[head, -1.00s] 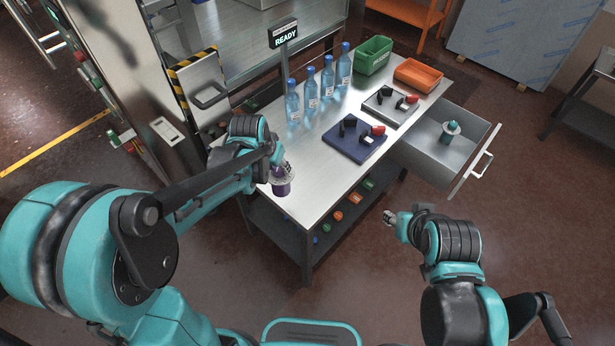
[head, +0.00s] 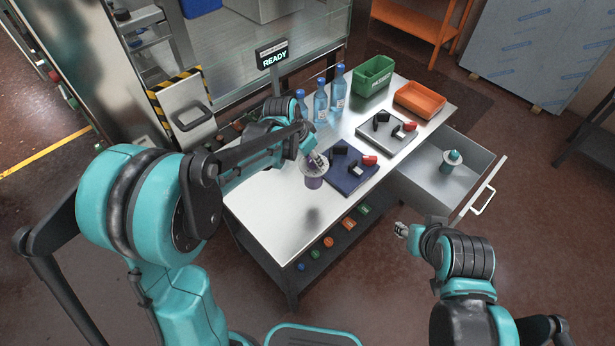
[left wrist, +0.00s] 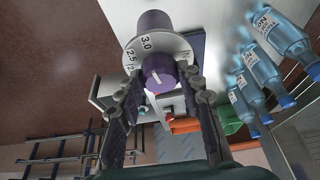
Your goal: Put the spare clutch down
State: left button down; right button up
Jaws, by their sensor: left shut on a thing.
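The spare clutch has a purple body (head: 314,183), a pale numbered dial (head: 316,167) and a purple knob (left wrist: 157,73). My left gripper (head: 317,158) is shut on its knob; in the left wrist view the fingers (left wrist: 158,84) stand on both sides of it, with "3.0" and "2.5" readable on the dial. The clutch hangs over the steel table beside the left corner of the dark blue mat (head: 343,183); whether it touches the table is unclear. My right gripper (head: 401,229) is off the table, in front of the drawer; its jaw opening is too small to judge.
Black and red parts lie on the blue mat and a grey mat (head: 396,146). Blue bottles (head: 337,86), a green bin (head: 373,77) and an orange tray (head: 419,98) stand behind. The open drawer (head: 428,190) holds a teal-topped piece (head: 452,160). The left tabletop (head: 265,205) is bare.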

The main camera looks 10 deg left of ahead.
pick_arm(q)
jog(key=s+a+f+b, duration=0.2)
jog(key=s+a+f, duration=0.4)
jog(key=f, duration=0.4)
jog(key=shift+s+a, duration=0.35)
jog(key=shift+a, duration=0.35)
jog(key=shift+f, duration=0.15)
jog(key=c, duration=1)
grip_release()
jog(key=shift+s, duration=0.1)
